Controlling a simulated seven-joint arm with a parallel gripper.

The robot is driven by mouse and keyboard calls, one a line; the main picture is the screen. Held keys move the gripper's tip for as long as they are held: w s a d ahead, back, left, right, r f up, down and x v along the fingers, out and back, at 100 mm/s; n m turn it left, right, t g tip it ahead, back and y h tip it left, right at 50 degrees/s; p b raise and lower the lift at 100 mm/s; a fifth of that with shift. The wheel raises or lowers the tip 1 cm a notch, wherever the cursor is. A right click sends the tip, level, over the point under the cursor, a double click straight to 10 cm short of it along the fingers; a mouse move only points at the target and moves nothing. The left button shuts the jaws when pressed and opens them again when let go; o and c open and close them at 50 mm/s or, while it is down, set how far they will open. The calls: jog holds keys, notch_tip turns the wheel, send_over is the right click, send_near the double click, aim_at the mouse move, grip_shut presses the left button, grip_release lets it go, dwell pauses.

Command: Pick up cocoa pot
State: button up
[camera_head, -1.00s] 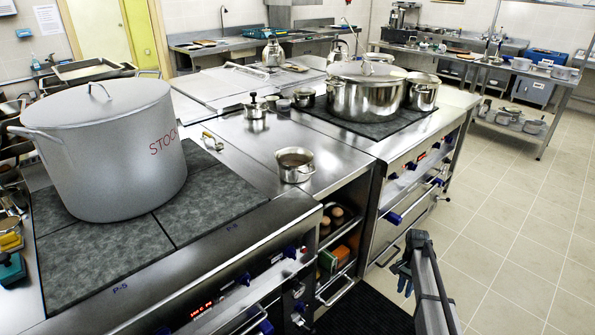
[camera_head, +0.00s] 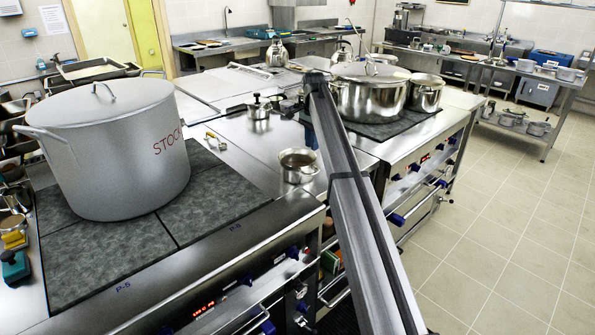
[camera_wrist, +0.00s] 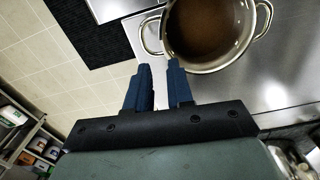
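The cocoa pot (camera_head: 299,168) is a small steel pot with brown liquid, standing upright on the steel counter between the two cooking tops. In the wrist view the pot (camera_wrist: 212,32) is at the top right of centre, with one looped handle at its left side and another at its right. My gripper (camera_wrist: 160,66) has two blue fingers with a gap between them; it is open and empty. The fingertips are just below the left handle in that view and appear apart from it.
A large stockpot (camera_head: 112,150) stands on the left cooktop. A big lidded pot (camera_head: 368,92) and a smaller lidded pot (camera_head: 425,92) stand on the right cooktop. A small lidded pot (camera_head: 258,110) sits behind the cocoa pot. The floor (camera_head: 500,230) at right is clear.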

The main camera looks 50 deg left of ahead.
aim_at(308, 166)
jog(key=f, duration=0.8)
jog(key=a+f, duration=0.1)
jog(key=f, duration=0.3)
jog(key=shift+s+f, duration=0.15)
jog(key=shift+s, duration=0.2)
jog(key=shift+c, duration=0.4)
grip_shut()
dwell(0.9)
